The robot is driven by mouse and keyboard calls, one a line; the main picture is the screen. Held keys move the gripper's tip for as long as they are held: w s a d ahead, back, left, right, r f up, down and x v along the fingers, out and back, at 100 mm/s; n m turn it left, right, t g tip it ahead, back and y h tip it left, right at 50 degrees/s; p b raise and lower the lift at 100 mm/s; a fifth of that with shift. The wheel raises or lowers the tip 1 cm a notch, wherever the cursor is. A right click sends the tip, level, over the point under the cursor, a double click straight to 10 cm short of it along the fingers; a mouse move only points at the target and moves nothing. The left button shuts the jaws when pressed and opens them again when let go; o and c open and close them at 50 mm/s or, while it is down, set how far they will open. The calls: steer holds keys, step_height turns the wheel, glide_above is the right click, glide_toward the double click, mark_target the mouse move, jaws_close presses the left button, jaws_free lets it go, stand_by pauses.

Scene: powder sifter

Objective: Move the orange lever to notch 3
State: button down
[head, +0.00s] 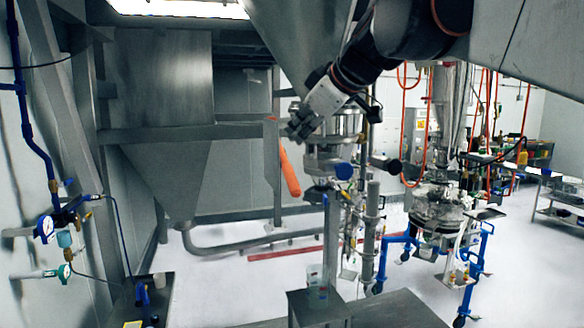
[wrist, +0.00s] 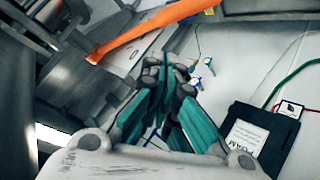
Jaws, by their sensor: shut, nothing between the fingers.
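The orange lever (head: 290,172) hangs down at a slant beside the metal sifter body (head: 335,163) in the head view. In the wrist view the lever (wrist: 145,32) runs diagonally across the top, beyond my fingertips. My gripper (head: 297,132) is just above the lever's upper end in the head view, and appears apart from it. In the wrist view my gripper (wrist: 172,66) is shut and empty, with its teal-padded fingers pointing toward the lever. I cannot make out the notches or their numbers in either view.
A large grey hopper (head: 165,170) and steel frame stand at the left. Gauges (head: 46,229) and blue pipes are on the left wall. A wheeled vessel with blue legs (head: 482,262) stands at the right. A dark box (wrist: 262,135) lies lower right in the wrist view.

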step_height(320, 180, up, 4)
steer(key=s+d+n+g+h, duration=0.1)
steer(key=d+n+g+h, duration=0.1)
steer(key=n+g, duration=0.35)
steer(key=n+t, duration=0.1)
steer(key=n, duration=0.2)
glide_toward(294, 178)
steer(key=x, duration=0.2)
steer(key=a+x, duration=0.1)
steer(key=x, duration=0.4)
steer(key=shift+w+a+r, duration=0.1)
steer(key=shift+a+r, duration=0.15)
steer(key=shift+r, duration=0.1)
steer(key=shift+n+t, duration=0.25)
steer(key=shift+t, duration=0.5)
steer(key=f+b, duration=0.1)
steer(key=w+f+b, duration=0.1)
steer(key=f, duration=0.1)
steer(key=w+f+b, duration=0.1)
steer(key=f, duration=0.1)
steer(key=shift+w+a+f, duration=0.1)
steer(key=shift+a+f, duration=0.15)
steer(key=shift+a, duration=0.05)
steer(key=shift+w+f, duration=0.15)
